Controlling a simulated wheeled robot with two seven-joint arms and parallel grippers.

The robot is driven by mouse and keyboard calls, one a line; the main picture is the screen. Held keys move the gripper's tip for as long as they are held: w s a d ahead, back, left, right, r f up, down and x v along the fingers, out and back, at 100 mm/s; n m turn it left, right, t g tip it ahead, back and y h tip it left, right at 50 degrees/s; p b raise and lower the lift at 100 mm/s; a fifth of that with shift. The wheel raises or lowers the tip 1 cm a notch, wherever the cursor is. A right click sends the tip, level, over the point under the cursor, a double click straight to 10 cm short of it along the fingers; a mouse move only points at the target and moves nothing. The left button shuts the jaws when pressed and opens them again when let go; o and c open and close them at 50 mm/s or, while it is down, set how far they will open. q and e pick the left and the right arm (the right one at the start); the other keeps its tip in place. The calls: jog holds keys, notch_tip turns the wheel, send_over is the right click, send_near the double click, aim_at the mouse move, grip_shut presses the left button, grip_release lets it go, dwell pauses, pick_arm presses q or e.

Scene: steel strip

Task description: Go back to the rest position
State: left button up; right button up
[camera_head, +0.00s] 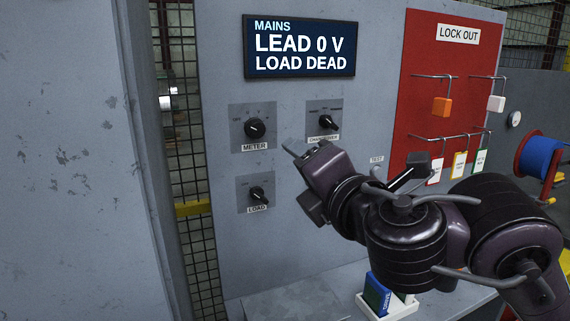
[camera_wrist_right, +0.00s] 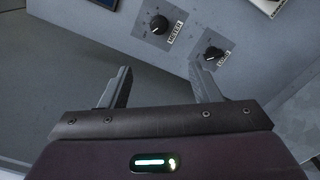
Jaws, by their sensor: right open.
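My right arm comes in from the right in the head view, and its gripper (camera_head: 296,152) is in front of the steel panel (camera_head: 225,90). In the right wrist view the right gripper (camera_wrist_right: 162,85) is open, with nothing between its fingers. The METER knob (camera_head: 254,128) and LOAD knob (camera_head: 257,193) are left of the gripper in the head view; the changeover knob (camera_head: 327,122) is just above it. The wrist view shows the METER knob (camera_wrist_right: 159,25) and LOAD knob (camera_wrist_right: 213,54) beyond the fingers. My left gripper is not in view.
A display (camera_head: 300,47) reads MAINS, LEAD 0 V, LOAD DEAD. A red LOCK OUT board (camera_head: 420,60) holds an orange block (camera_head: 442,106), a white block (camera_head: 495,103) and tags. A blue reel (camera_head: 540,158) stands at right.

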jog(key=s+d+f+m+g+h, duration=0.1)
jog(key=d+f+m+g+h, duration=0.15)
jog(key=f+m, duration=0.5)
jog(key=s+d+f+m+g+h, duration=0.1)
jog(key=d+f+m, duration=0.25)
jog(key=f, duration=0.65)
jog(key=s+d+f+m+g+h, duration=0.1)
jog(key=s+d+f+m+g, duration=0.1)
jog(key=f+m, duration=0.55)
jog(key=s+d+f+m+g+h, duration=0.1)
jog(key=s+d+f+m+g, duration=0.3)
jog(key=s+f, duration=0.5)
jog(key=s+d+f+m+g+h, duration=0.1)
jog(key=s+d+f+m+g, duration=0.5)
jog(key=f, duration=0.5)
notch_tip(320, 180, down, 27)
jog(key=s+a+n+t, duration=0.1)
jog(key=s+a+n, duration=0.1)
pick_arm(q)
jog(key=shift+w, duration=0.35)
pick_arm(e)
jog(key=s+d+f, duration=0.2)
jog(key=s+f, duration=0.8)
jog(key=s+d+f+g, duration=0.1)
jog(key=s+d+f, duration=0.1)
jog(key=s+f, duration=0.8)
jog(key=shift+s+f, duration=0.35)
jog(key=shift+f, duration=0.4)
